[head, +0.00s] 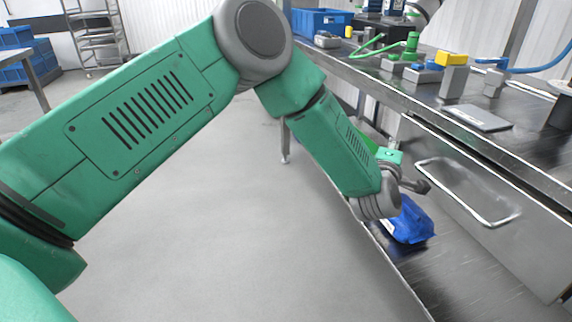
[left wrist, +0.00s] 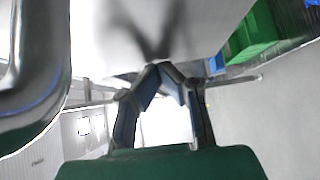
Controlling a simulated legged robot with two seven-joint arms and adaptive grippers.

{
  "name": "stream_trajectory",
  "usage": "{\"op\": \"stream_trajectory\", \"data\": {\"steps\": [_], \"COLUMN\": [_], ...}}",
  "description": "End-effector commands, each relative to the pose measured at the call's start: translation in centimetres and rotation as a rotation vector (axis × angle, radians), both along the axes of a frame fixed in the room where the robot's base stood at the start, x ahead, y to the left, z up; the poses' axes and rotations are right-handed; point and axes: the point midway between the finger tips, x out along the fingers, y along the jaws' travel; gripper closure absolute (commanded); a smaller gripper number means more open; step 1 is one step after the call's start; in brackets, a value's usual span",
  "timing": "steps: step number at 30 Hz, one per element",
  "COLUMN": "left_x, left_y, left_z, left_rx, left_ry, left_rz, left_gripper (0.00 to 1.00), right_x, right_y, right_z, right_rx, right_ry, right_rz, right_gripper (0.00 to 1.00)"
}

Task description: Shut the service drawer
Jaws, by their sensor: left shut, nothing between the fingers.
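The service drawer (head: 530,238) is a grey metal front under the worktop at the right of the head view. A dark gap runs along its top edge; I cannot tell how far out it stands. Its bar handle (head: 492,222) is bright metal, and a curved bar that looks like this handle (left wrist: 45,105) is large at the left of the left wrist view. My left gripper (head: 424,186) is by the drawer front, beyond the handle's far end. In the wrist view its fingertips (left wrist: 160,68) meet, empty, close to a pale surface; contact is unclear. My right gripper is not visible.
A blue bag (head: 410,222) lies on the lower shelf (head: 455,268) below my left wrist. The worktop (head: 400,92) carries a grey plate (head: 478,117), several small blocks and a green hose. A blue crate (head: 322,22) stands at its far end.

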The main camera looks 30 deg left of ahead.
Motion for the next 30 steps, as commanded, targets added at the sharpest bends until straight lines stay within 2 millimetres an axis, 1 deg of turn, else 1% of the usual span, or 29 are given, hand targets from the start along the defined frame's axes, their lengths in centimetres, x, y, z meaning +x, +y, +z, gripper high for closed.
{"op": "stream_trajectory", "data": {"steps": [1,3,6,9,24,30], "left_x": [0.4,0.8,1.2,1.4,1.7,1.8], "left_y": [-0.7,-1.4,-2.1,-2.4,-2.9,-2.3], "left_z": [0.0,0.0,0.0,0.1,0.3,0.2], "left_rx": [0.000,0.001,0.003,0.003,0.003,-0.002], "left_ry": [-0.002,-0.003,-0.002,-0.001,-0.005,-0.004], "left_rz": [-0.002,-0.002,-0.003,-0.005,-0.010,-0.012], "left_gripper": [1.00,1.00,1.00,1.00,1.00,1.00], "right_x": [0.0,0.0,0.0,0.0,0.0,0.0], "right_y": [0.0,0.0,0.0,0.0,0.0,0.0], "right_z": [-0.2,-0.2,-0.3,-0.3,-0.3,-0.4], "right_rx": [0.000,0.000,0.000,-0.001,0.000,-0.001], "right_ry": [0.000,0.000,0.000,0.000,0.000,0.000], "right_rz": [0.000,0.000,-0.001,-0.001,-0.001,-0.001], "right_gripper": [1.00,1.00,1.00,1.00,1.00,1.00]}}
